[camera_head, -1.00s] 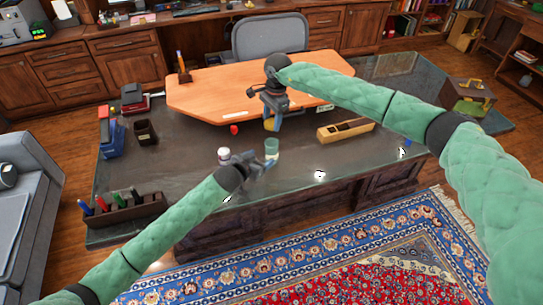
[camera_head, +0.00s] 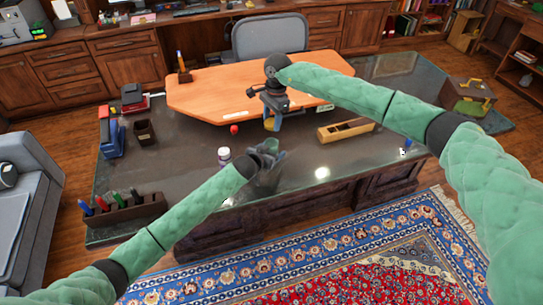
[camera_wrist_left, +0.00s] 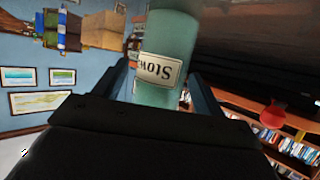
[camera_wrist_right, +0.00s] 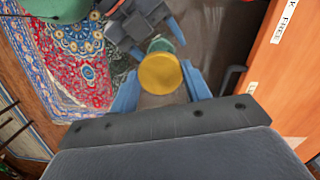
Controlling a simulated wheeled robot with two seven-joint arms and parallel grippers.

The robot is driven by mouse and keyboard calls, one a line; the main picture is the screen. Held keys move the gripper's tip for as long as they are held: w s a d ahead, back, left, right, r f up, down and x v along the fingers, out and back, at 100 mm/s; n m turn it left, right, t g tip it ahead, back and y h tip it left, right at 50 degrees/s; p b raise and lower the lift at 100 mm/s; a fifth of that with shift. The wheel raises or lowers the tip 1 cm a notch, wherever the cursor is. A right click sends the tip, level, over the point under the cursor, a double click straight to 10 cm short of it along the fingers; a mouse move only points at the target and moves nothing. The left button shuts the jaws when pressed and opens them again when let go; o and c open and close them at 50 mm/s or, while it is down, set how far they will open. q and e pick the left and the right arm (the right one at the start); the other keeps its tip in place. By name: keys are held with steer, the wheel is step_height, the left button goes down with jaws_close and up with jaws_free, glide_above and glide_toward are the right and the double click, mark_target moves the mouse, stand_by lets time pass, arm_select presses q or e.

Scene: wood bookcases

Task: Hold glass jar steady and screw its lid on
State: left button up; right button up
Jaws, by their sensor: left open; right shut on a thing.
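The glass jar (camera_head: 271,146) is a teal, see-through cylinder standing on the dark desk. In the left wrist view the jar (camera_wrist_left: 167,62), with a white label, stands between the fingers of my open left gripper (camera_wrist_left: 160,88). My right gripper (camera_head: 272,122) is above and behind the jar, shut on the yellow lid (camera_head: 270,124). In the right wrist view the round lid (camera_wrist_right: 160,73) is between the fingers, and the teal jar (camera_wrist_right: 161,44) shows beyond it. The lid is apart from the jar in the head view.
A white bottle (camera_head: 224,154) stands just left of my left gripper. The desk's front right is mostly clear.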

arm_select(q)
steer(key=c, duration=1.5)
steer(key=shift+o, duration=0.2)
arm_select(e)
steer(key=shift+f, duration=2.45)
steer(key=shift+f, duration=0.1)
steer(key=shift+f, duration=0.8)
arm_select(q)
jaws_close()
arm_select(e)
steer(key=shift+f, duration=0.55)
